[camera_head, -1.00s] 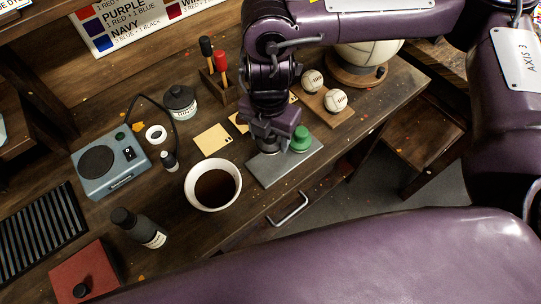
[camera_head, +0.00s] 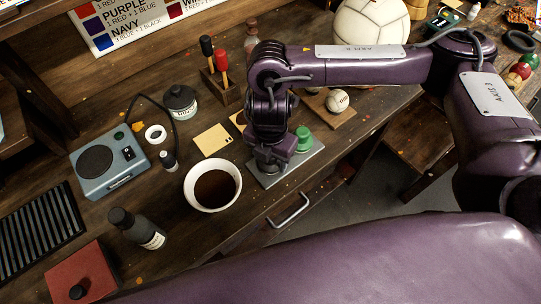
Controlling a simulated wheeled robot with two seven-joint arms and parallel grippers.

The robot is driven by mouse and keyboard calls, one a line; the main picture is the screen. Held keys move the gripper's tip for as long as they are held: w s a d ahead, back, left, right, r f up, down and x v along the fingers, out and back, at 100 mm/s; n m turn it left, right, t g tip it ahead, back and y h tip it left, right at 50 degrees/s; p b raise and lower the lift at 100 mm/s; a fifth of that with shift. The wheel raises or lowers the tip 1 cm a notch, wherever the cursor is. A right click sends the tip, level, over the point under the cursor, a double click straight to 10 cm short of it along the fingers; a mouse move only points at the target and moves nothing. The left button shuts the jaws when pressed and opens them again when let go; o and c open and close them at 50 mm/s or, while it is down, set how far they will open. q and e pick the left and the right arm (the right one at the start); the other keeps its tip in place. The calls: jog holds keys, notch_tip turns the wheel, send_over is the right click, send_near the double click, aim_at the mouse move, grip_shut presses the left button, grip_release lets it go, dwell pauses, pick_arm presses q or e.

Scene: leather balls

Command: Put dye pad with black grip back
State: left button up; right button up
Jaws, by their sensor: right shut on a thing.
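My right gripper (camera_head: 270,164) points down over the left part of the grey metal tray (camera_head: 290,171) and is shut. The dye pad with black grip is almost wholly hidden by the gripper, at the tray's left part; I cannot tell whether its base touches the tray. A dye pad with green grip (camera_head: 303,139) stands on the tray just right of the gripper. My left gripper is not in view.
A white bowl of dark liquid (camera_head: 212,168) stands close to the left of the tray. Tan leather swatches (camera_head: 213,140) and a rack with black-handled and red-handled tools (camera_head: 222,91) lie behind. A ball (camera_head: 337,101) sits on a wooden stand at right. The drawer handle (camera_head: 288,211) is in front.

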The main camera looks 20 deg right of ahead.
jog(key=o, duration=0.9)
jog(key=shift+f, duration=0.15)
jog(key=shift+w+r, duration=0.1)
jog(key=shift+r, duration=0.5)
notch_tip(320, 180, up, 11)
jog(key=shift+r+p, duration=0.1)
jog(key=shift+p, duration=0.35)
